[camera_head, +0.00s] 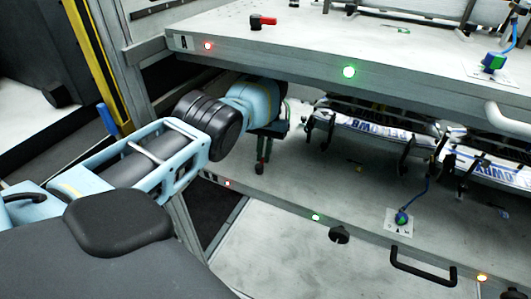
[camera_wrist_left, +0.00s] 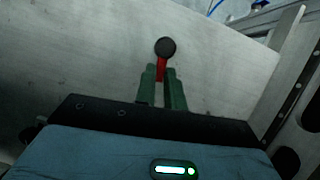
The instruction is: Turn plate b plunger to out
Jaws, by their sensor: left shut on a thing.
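The lower plate, plate b (camera_head: 310,185), lies under the upper plate marked A. Its plunger has a red lever (camera_wrist_left: 161,72) and a round black pivot cap (camera_wrist_left: 165,47), seen clearly in the left wrist view. My left gripper (camera_head: 263,153) reaches in between the two plates from the left. Its two dark green fingers are shut on the red lever, one on each side, with the black cap just beyond the fingertips. In the head view the plunger (camera_head: 261,169) shows small and partly hidden below the fingers. My right gripper is not in view.
The upper plate (camera_head: 310,45) is close above my left wrist and carries another red lever (camera_head: 263,22). Label rolls (camera_head: 375,136) on black brackets stand on plate b to the right. A black handle (camera_head: 423,266) and a round knob (camera_head: 339,234) are at its front edge.

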